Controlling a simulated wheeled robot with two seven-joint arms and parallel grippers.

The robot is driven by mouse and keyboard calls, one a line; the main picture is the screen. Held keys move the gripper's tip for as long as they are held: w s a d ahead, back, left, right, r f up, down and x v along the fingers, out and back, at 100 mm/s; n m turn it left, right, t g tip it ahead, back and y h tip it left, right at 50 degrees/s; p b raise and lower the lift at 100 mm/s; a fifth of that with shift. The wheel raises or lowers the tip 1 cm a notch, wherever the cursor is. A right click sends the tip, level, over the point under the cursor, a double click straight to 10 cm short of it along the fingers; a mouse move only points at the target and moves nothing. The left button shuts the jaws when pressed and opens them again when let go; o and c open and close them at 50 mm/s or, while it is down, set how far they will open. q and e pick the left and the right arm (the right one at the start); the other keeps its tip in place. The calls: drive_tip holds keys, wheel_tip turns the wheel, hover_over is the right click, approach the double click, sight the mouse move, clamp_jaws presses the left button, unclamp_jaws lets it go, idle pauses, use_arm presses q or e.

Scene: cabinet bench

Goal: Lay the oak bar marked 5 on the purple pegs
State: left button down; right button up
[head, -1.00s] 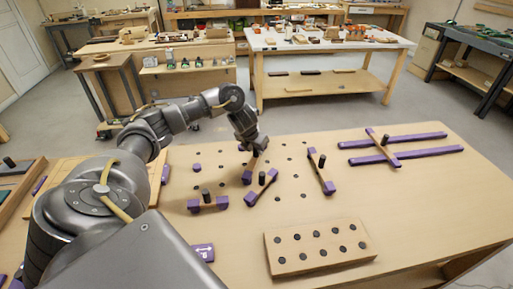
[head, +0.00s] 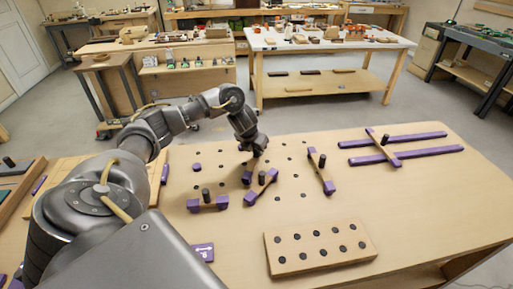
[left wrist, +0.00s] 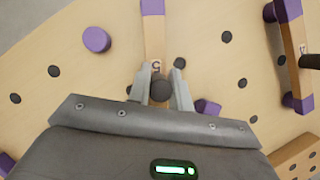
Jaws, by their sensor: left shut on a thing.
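My left gripper (head: 257,152) is over the pegged bench top. In the left wrist view the gripper (left wrist: 161,92) is shut on the dark knob of a narrow oak bar (left wrist: 155,45) marked 5. The bar runs up the picture to a purple piece (left wrist: 152,6) at its end. In the head view the bar is mostly hidden by the gripper, with a purple piece (head: 247,178) near it. Another purple peg (left wrist: 207,107) shows beside the right finger, and a round purple peg (left wrist: 97,40) stands apart at left. Whether the bar touches the pegs I cannot tell.
Other oak bars with knobs lie across purple pegs close by (head: 262,186), (head: 321,172) and at left (head: 208,205). A tan block with dark holes (head: 285,267) lies in front. Two long purple strips (head: 425,154) with a bar across them lie at right.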

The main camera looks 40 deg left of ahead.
use_arm(q)
drive_tip(key=c, duration=0.8)
unclamp_jaws()
wheel_tip(320, 180, up, 8)
drive_tip(key=p, duration=0.7)
idle(0.7)
